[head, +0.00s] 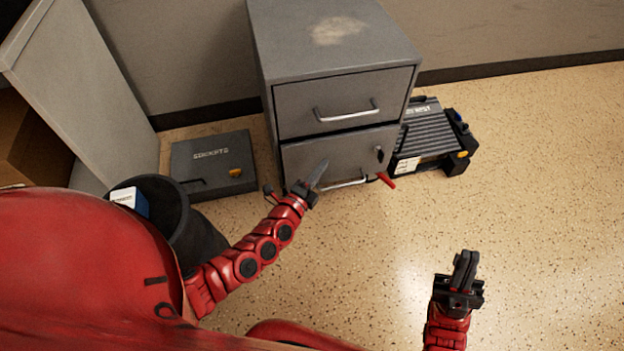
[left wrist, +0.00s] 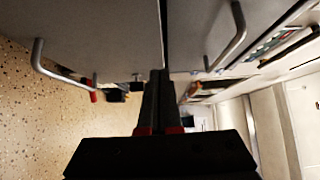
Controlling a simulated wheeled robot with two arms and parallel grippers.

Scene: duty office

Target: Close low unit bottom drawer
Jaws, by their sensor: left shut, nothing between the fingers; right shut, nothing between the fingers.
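The low unit (head: 330,40) is a grey two-drawer cabinet against the wall. Its bottom drawer (head: 335,155) has a bar handle (head: 345,183) and looks flush or nearly flush with the top drawer (head: 340,102); a thin dark gap runs between them. My left gripper (head: 318,174) is shut and empty in front of the bottom drawer's left part; contact cannot be told. In the left wrist view its fingers (left wrist: 158,100) point toward the gap between the bottom drawer front (left wrist: 100,25) and the top one. My right gripper (head: 465,270) is shut and empty over the floor at right.
A dark bin (head: 195,235) with a blue-and-white box (head: 130,200) stands at left. A flat dark case (head: 212,165) lies left of the unit. A ribbed grey-black step (head: 430,135) stands right of it. A red item (head: 386,179) shows at the drawer's right. Floor in front is clear.

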